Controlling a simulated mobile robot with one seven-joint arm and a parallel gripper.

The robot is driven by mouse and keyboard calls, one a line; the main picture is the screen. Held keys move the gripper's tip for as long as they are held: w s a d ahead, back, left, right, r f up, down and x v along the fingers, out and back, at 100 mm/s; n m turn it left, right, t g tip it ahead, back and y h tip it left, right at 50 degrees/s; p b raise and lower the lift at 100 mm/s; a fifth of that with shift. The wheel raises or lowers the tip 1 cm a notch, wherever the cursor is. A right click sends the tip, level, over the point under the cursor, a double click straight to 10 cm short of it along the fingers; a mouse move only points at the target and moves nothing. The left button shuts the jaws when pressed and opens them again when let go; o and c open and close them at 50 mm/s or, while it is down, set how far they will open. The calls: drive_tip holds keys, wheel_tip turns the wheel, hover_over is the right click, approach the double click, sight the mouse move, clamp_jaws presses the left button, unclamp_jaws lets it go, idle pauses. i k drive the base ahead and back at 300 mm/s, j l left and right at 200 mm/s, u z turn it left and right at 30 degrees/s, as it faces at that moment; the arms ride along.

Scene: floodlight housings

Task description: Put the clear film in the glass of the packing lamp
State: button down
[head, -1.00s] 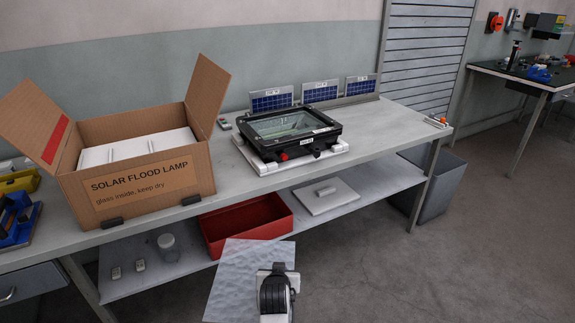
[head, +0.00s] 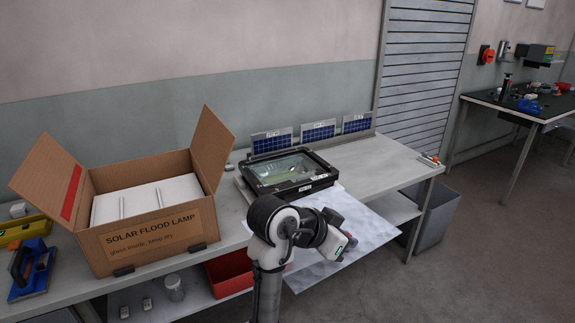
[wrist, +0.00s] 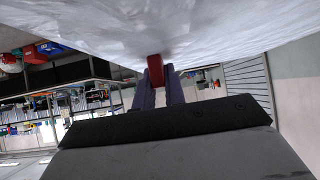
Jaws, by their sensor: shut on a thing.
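The clear film (head: 368,232) is a large, whitish, wrinkled see-through sheet. It hangs in the air at the bench's front edge, in front and to the right of the lamp. My gripper (wrist: 157,80) is shut on a small red piece (wrist: 155,66) at the film's underside; the film (wrist: 170,25) fills the top of the wrist view. In the head view my wrist partly hides the film. The lamp (head: 318,182) is a black framed housing lying on the bench, its glass (head: 283,169) facing up.
A carton (head: 150,232) marked SOLAR FLOOD LAMP stands open at the left with white padding inside. Several small solar panels (head: 318,130) stand behind the lamp. A red bin (head: 228,278) sits on the shelf below.

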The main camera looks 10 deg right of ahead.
sight(288, 170)
drive_tip(key=i, duration=2)
